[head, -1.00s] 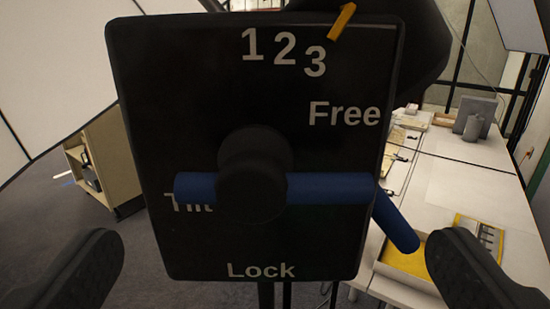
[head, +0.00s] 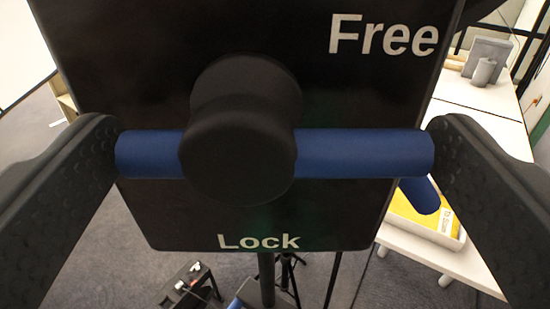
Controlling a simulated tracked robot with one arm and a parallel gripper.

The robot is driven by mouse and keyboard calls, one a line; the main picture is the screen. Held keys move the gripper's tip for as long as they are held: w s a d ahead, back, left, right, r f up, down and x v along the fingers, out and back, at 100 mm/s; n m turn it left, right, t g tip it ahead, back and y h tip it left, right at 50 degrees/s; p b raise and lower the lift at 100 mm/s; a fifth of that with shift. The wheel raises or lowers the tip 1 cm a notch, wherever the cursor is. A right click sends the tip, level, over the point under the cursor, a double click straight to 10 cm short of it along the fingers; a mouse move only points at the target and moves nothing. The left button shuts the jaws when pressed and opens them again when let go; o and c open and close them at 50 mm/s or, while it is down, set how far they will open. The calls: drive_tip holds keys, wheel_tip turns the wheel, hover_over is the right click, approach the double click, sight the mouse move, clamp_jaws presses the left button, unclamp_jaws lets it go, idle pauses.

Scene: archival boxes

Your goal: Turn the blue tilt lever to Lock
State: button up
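The blue tilt lever (head: 350,153) lies horizontally across the black panel (head: 350,90), with a round black hub (head: 240,130) over its middle. The lever points at neither word squarely. My gripper (head: 275,150) is wide open, with one finger beside each end of the lever. The fingers look very near the lever's ends; whether they touch it I cannot tell.
At the right a white table (head: 485,115) holds grey boxes (head: 486,58) and a tray with a yellow item (head: 425,222). Below the panel are dark stand legs (head: 285,275) and a dark case (head: 190,285) on the grey floor.

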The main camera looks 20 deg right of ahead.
drive_tip(key=shift+f+m, duration=0.1)
drive_tip(key=shift+m, duration=0.2)
drive_tip(key=shift+w+a+f+m+b, duration=0.2)
drive_tip(key=shift+m+b, duration=0.5)
drive_tip(key=shift+m, duration=2.15)
drive_tip(key=shift+s+a+f+m+b, duration=0.2)
drive_tip(key=shift+m+b, duration=0.55)
drive_tip(key=shift+m, duration=2.15)
drive_tip(key=shift+w+a+f+m+b, duration=0.25)
drive_tip(key=shift+m+b, duration=0.45)
drive_tip(key=shift+m, duration=2.15)
drive_tip(key=shift+s+d, duration=0.1)
drive_tip(key=o, duration=0.6)
drive_tip(key=shift+o, duration=0.2)
drive_tip(key=shift+s, duration=0.2)
